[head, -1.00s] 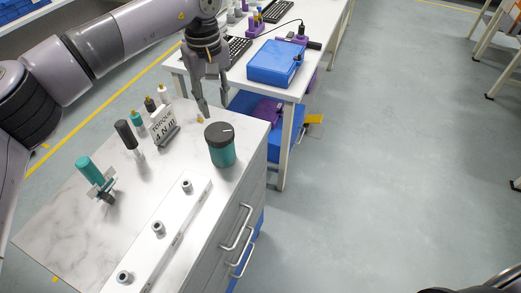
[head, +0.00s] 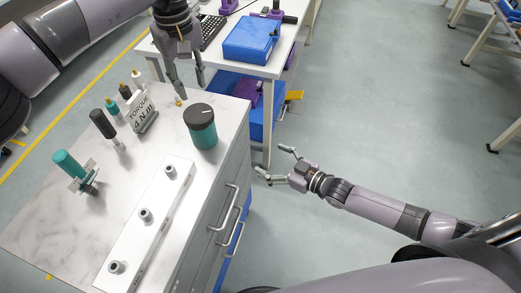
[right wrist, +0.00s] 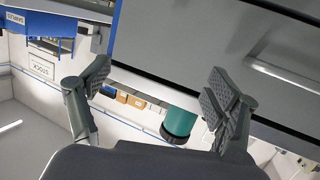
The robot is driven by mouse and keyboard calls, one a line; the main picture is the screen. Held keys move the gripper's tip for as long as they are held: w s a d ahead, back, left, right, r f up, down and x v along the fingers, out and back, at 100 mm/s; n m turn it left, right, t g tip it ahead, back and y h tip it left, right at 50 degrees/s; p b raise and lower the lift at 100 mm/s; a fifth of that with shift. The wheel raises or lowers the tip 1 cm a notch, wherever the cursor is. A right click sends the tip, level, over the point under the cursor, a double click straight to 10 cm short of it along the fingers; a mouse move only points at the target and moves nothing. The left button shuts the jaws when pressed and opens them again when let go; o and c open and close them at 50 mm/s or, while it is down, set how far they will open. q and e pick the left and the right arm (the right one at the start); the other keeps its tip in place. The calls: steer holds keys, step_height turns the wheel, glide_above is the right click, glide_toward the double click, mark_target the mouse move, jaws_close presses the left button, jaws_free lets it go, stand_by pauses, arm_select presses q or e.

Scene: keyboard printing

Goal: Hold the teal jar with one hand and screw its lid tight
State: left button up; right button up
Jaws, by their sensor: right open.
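The teal jar (head: 201,132) stands upright near the cabinet top's right edge. Its dark lid (head: 198,115) with a white mark sits on top; I cannot tell how tight it is. My left gripper (head: 190,91) points down, open and empty, behind and slightly left of the jar, apart from it. My right gripper (head: 272,161) is open and empty to the right of the cabinet, off its edge, with its fingers toward the jar. In the right wrist view the jar (right wrist: 179,122) shows upside down beyond the open fingers (right wrist: 160,72), nearer the right one.
A white rail (head: 130,238) with three grey cylinders lies along the cabinet top's front. A torque sign (head: 142,111), a black-handled tool (head: 103,124) and a teal-handled tool (head: 68,164) stand to the left. The cabinet has protruding handles (head: 226,206). A blue box (head: 251,39) sits on the table behind.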

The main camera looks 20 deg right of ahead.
mark_target(198, 113)
steer(key=s+a+r+n+y, duration=0.1)
steer(key=s+a+r+y, duration=0.15)
steer(key=r, duration=0.35)
steer(key=s+a+r+n+y, duration=0.1)
steer(key=a+r+y, duration=0.15)
steer(key=r, duration=0.25)
steer(key=shift+g, duration=0.5)
steer(key=x, duration=1.7)
steer(key=shift+w, duration=0.2)
steer(key=shift+c, duration=0.5)
jaws_close()
stand_by(0.4)
arm_select(q)
steer(key=o, duration=0.8)
step_height(198, 113, down, 3)
steer(key=shift+f, duration=0.15)
steer(key=o, duration=0.3)
steer(key=shift+f, duration=3.9)
